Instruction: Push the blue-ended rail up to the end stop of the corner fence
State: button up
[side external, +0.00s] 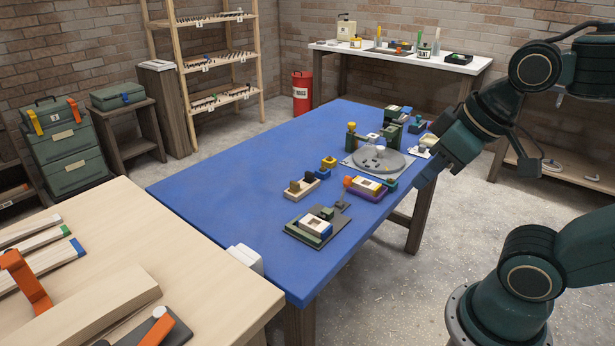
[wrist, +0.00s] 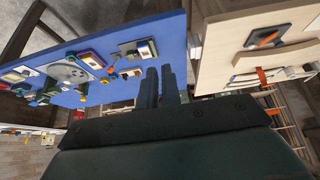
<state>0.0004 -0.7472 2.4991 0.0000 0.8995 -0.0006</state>
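The blue-ended rail (side external: 42,268) is a pale wooden strip lying on the light wooden bench at lower left in the side view. Its blue end (side external: 77,246) points to the right and away. An orange upright piece (side external: 27,282) stands near it and hides part of the bench there. A long pale wooden bar (side external: 92,308) lies in front; I cannot tell whether it belongs to the corner fence. The end stop is not clear to me. My gripper (side external: 428,182) is far from the rail, above the blue table's right edge. Its fingers (wrist: 160,87) look close together and empty.
A green-ended rail (side external: 35,242) lies beside the blue-ended one. A dark tool with an orange handle (side external: 157,327) lies at the bench front. The blue table (side external: 235,200) between carries several small fixtures and a grey disc (side external: 378,160). A white block (side external: 245,258) sits at the tables' junction.

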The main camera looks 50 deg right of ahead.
aim_at(314, 227)
jog(key=shift+w+d, duration=0.1)
jog(key=shift+w, duration=0.3)
grip_shut()
jog(key=w+d+f+g, duration=0.35)
jog(key=w+f, duration=0.35)
jog(key=w, duration=0.4)
jog(key=w+d+f+g, duration=0.1)
jog(key=w+d+f, duration=0.1)
jog(key=f, duration=0.4)
jog(key=w+d+f+g, duration=0.1)
jog(key=w+d+f, duration=0.2)
jog(key=f, duration=0.4)
jog(key=shift+w+d+f, duration=0.2)
jog(key=shift+w+d, duration=0.05)
jog(key=shift+w, duration=0.55)
notch_tip(314, 227, down, 10)
jog(key=shift+r, duration=0.15)
jog(key=shift+w, duration=2.05)
